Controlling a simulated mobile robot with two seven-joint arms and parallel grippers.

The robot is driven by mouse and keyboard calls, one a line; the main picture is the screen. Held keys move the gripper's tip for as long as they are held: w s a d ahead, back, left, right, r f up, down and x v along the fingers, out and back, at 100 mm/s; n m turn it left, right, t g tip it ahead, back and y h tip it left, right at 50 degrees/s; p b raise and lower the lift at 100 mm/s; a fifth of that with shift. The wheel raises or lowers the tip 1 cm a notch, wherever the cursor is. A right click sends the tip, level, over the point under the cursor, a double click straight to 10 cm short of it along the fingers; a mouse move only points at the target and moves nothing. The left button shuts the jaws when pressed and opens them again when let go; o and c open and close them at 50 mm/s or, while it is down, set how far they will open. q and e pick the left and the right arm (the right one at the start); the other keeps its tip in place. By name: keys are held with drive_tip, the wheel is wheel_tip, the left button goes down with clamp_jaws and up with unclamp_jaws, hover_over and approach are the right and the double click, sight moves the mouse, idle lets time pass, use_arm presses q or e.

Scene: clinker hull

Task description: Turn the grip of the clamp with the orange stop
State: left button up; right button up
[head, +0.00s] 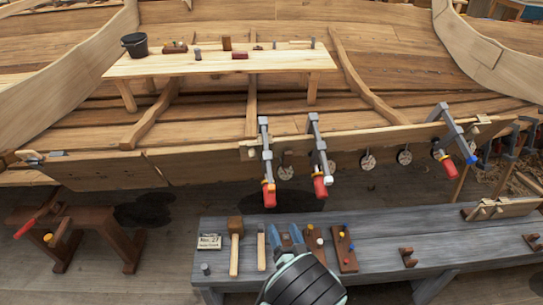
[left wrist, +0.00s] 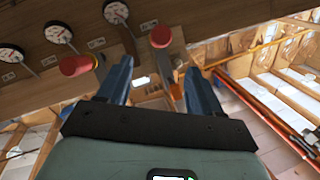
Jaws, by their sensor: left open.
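The clamp with the orange stop (head: 266,150) hangs on the hull plank, its grey bar upright and its red grip (head: 270,198) at the bottom. A small orange piece sits just above that grip. My left gripper (head: 291,236) is open and empty, below and slightly right of this grip, in front of the bench tools. In the left wrist view, my open fingers (left wrist: 158,90) point towards the plank. My right gripper is not in view.
A similar clamp (head: 318,150) hangs close to the right; one with a blue stop (head: 450,140) is farther right. Round dials (head: 367,160) line the plank. Below is a grey bench (head: 380,225) with a mallet (head: 235,245). A sawhorse (head: 105,225) stands at left.

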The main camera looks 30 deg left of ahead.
use_arm(q)
drive_tip(key=n+t+h+b, duration=0.3)
drive_tip(key=n+h+b, duration=0.15)
drive_tip(key=b, duration=0.45)
approach(269, 196)
drive_tip(key=x, duration=0.7)
drive_tip(key=f+x, duration=0.1)
drive_tip(key=x, duration=0.3)
drive_tip(key=shift+w+a+f, duration=0.1)
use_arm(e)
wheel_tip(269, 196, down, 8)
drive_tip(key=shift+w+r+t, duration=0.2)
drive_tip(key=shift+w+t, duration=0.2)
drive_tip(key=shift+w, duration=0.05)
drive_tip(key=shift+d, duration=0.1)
use_arm(q)
drive_tip(key=c, duration=1)
